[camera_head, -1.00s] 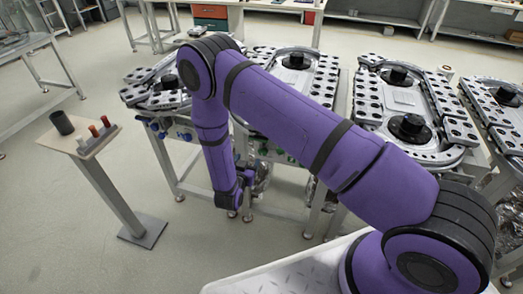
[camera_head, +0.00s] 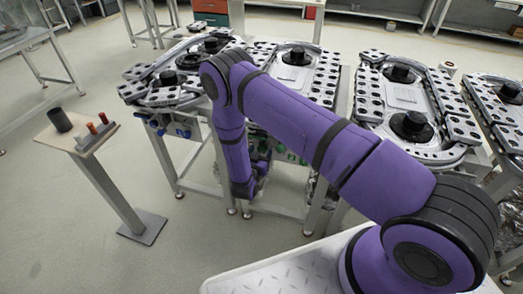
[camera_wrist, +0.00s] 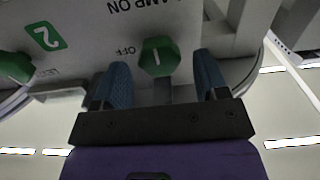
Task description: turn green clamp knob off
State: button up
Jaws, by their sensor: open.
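The green clamp knob (camera_wrist: 158,58) shows in the wrist view, with an upright white mark on its face. It sits on a pale panel (camera_wrist: 150,15) with upside-down lettering, "OFF" to the knob's left and partly cut-off "CLAMP ON" above. My gripper (camera_wrist: 162,72) is open, its blue fingertips on either side of the knob, with gaps visible. I cannot tell whether the tips reach past its face. In the head view my gripper (camera_head: 244,189) is low in front of the ring track's legs, and this knob is not clearly visible.
A second green knob (camera_wrist: 15,67) is at the wrist view's left edge, near a green "2" label (camera_wrist: 46,36). Blue knobs (camera_head: 182,132) are on the neighbouring track front. Floor between stand and track is clear.

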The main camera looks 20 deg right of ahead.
jog(key=shift+x, duration=0.8)
jog(key=shift+c, duration=0.2)
jog(key=c, duration=0.9)
